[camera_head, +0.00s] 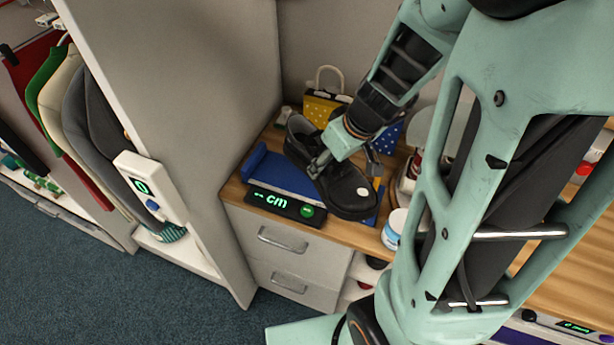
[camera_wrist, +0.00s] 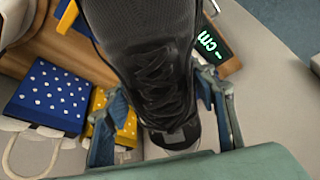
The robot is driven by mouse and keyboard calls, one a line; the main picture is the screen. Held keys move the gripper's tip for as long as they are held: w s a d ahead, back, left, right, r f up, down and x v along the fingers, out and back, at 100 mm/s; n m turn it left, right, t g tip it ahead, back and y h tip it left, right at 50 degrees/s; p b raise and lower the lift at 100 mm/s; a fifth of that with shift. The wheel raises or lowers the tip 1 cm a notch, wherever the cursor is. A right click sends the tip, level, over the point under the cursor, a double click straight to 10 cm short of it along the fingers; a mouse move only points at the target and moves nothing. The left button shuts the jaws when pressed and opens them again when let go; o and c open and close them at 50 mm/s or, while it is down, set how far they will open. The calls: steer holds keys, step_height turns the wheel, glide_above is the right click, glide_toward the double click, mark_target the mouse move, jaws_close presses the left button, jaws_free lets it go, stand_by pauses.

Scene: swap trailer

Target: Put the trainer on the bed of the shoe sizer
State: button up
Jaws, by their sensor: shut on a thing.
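The black trainer (camera_head: 338,186) is in my gripper (camera_head: 343,165), whose fingers close on its two sides. In the wrist view the trainer (camera_wrist: 150,70) lies between the fingers (camera_wrist: 160,125), laces facing the camera. The shoe sizer has a blue bed (camera_head: 276,172) and a black display (camera_head: 284,205) reading "-- cm" with a green button. The trainer is over the right part of the bed; I cannot tell whether it touches it. Part of the bed is hidden behind the trainer. The display also shows in the wrist view (camera_wrist: 209,45).
The sizer stands on a wooden counter (camera_head: 234,189) above grey drawers (camera_head: 285,245). A yellow bag (camera_head: 322,106) and a blue dotted bag (camera_head: 387,137) stand behind. A white jar (camera_head: 394,228) is at the right. A grey partition (camera_head: 190,100) rises at the left.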

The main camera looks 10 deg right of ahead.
mark_target(346, 177)
steer(key=s+n, duration=0.1)
steer(key=s+d+n+y+b, duration=0.1)
steer(key=s+n, duration=0.1)
steer(key=s+d+r+n+g+b, duration=0.1)
steer(key=shift+s+d+n, duration=0.1)
steer(key=shift+s+n, duration=0.05)
steer(key=shift+n, duration=0.15)
steer(key=shift+s+d+r+n+y+b, duration=0.2)
steer(key=shift+s+n+y+b, duration=0.25)
steer(key=shift+s+n, duration=0.25)
steer(key=shift+g, duration=0.3)
steer(key=w+a+f, duration=0.1)
steer(key=w, duration=0.2)
steer(key=w+a+f, duration=0.1)
steer(key=w, duration=0.2)
steer(key=w+a+f+p, duration=0.1)
steer(key=w+f, duration=0.1)
steer(key=w, duration=0.1)
steer(key=shift+f, duration=0.1)
steer(key=w+f, duration=0.2)
steer(key=w+a+f+b, duration=0.1)
steer(key=f, duration=0.2)
steer(key=shift+w+a, duration=0.1)
steer(key=shift+w, duration=0.3)
steer(key=shift+w+a+f, duration=0.1)
steer(key=shift+w+f, duration=0.15)
steer(key=shift+f, duration=0.2)
step_height(346, 177, down, 3)
steer(key=shift+b, duration=1)
steer(key=shift+r, duration=0.1)
